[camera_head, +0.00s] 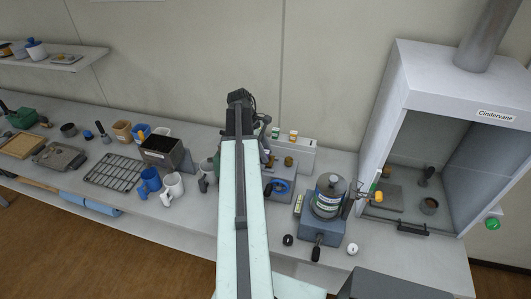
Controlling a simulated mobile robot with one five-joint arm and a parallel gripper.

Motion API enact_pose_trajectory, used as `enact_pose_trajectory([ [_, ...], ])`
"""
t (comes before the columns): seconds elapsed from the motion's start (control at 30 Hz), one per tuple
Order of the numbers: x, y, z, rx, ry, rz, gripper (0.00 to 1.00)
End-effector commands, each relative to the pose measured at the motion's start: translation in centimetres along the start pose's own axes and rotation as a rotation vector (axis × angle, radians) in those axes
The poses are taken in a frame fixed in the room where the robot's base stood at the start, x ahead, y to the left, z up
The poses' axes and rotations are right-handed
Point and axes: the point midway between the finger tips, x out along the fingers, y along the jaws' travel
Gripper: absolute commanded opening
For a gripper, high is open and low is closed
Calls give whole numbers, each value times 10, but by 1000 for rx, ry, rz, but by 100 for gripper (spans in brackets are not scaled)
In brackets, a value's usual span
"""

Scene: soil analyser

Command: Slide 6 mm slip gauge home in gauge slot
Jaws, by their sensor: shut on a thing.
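My arm rises from the bottom edge across the middle of the view and ends in a dark joint over the bench. My gripper is mostly hidden behind this arm. Only dark parts beside the arm's upper end show, and I cannot make out the fingertips or what is between them. The 6 mm slip gauge cannot be made out. Just right of the arm is a grey-blue block (279,169) with a blue ring (279,186) and a brass-coloured knob. I cannot tell whether the gauge slot is on it.
A grey canister (328,195) stands on a blue-grey base right of the arm. A fume hood (440,75) fills the right side.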

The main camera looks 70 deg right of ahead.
Motion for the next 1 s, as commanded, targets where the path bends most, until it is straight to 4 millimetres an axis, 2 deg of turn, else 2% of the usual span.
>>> enact_pose_trajectory([
  [0.23, 1, 0, -1, -1, 0, 0, 0],
  [0.27, 1, 0, -1, -1, 0, 0, 45],
  [0.3, 1, 0, -1, -1, 0, 0, 57],
  [0.33, 1, 0, -1, -1, 0, 0, 63],
  [0.73, -4, 0, -1, -1, 0, 1, 63],
  [0.87, -21, 0, 1, -2, 0, 1, 63],
  [1.0, -48, 0, 2, -3, 0, 1, 63],
])
